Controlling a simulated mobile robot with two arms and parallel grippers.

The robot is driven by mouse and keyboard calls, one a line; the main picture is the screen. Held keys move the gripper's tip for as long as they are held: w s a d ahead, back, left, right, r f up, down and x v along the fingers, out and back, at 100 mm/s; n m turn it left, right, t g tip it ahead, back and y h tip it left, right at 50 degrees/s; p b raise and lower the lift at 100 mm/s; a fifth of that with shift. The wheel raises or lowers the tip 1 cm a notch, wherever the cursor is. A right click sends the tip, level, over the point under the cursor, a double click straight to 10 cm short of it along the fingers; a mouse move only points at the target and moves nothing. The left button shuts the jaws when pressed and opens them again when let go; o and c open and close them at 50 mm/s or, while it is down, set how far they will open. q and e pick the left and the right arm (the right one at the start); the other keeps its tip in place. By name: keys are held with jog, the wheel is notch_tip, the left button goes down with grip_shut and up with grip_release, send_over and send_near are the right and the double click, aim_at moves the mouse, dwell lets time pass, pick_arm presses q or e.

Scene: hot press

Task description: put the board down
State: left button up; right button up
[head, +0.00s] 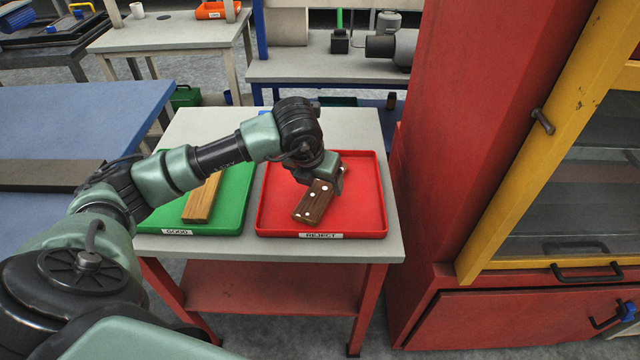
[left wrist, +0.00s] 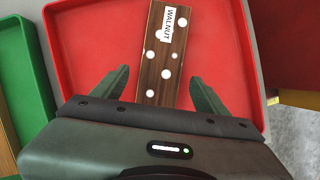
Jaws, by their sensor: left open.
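A dark brown board with white dots (head: 316,203) lies in the red tray (head: 358,224), whose front label reads REJECT. In the left wrist view the board (left wrist: 158,66) carries a label reading WALNUT. My left gripper (left wrist: 160,92) is open, with one finger on each side of the board and a gap to each. In the head view the gripper (head: 325,180) is over the tray and hides the board's far end. A green tray (head: 236,209) labelled GOOD stands to the left, with a lighter brown board (head: 201,200) in it. My right gripper is not in view.
Both trays stand on a small grey-topped table (head: 215,244) with red legs. A tall red cabinet (head: 470,110) with a yellow-framed door stands close on the right. A blue table (head: 70,115) is on the left. Other benches are behind.

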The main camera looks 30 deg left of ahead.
pick_arm(q)
jog(key=v, duration=1)
jog(key=shift+b, duration=0.3)
jog(key=shift+s, duration=0.15)
